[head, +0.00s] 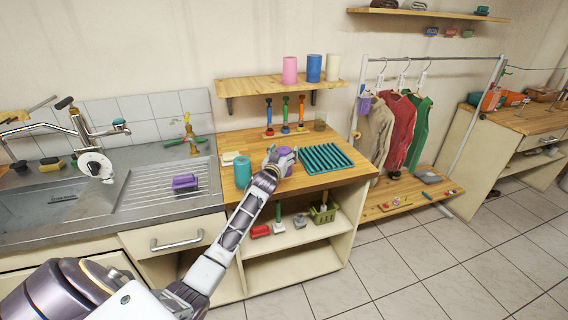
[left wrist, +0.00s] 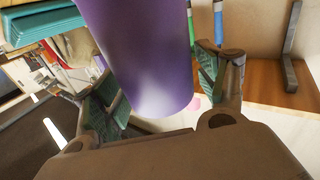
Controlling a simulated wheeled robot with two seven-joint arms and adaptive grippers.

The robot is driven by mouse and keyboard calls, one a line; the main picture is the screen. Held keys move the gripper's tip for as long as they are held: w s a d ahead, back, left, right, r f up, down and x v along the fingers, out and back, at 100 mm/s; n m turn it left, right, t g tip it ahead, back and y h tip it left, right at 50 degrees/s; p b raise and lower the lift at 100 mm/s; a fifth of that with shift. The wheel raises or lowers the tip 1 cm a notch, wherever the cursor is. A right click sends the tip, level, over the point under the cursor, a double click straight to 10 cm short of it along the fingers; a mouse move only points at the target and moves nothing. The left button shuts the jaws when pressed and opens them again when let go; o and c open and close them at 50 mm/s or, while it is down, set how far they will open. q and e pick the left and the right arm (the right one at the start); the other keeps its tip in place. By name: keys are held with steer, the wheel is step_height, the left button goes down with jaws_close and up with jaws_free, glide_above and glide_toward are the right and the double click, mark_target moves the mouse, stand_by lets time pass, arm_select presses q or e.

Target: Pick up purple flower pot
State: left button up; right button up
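The purple flower pot (head: 287,156) is at the wooden counter (head: 313,183), just left of the teal ribbed rack. In the left wrist view the pot (left wrist: 140,55) fills the upper middle, and its top is cut off. My left gripper (head: 277,162) is at the pot and partly covers it in the head view. In the left wrist view the fingers of my left gripper (left wrist: 158,88) are spread on either side of the pot. I cannot tell whether both pads press on it. My right gripper is not in view.
A teal pot (head: 242,170) stands left of my gripper, and the teal rack (head: 325,159) lies close on its right. Several upright tools (head: 285,114) stand behind. A wall shelf (head: 270,90) holds pink, blue and cream pots. The sink counter (head: 130,195) is at left.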

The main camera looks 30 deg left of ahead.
arm_select(q)
steer(key=c, duration=0.7)
steer(key=shift+r, duration=0.1)
steer(key=shift+c, duration=0.2)
steer(key=shift+r, duration=4.9)
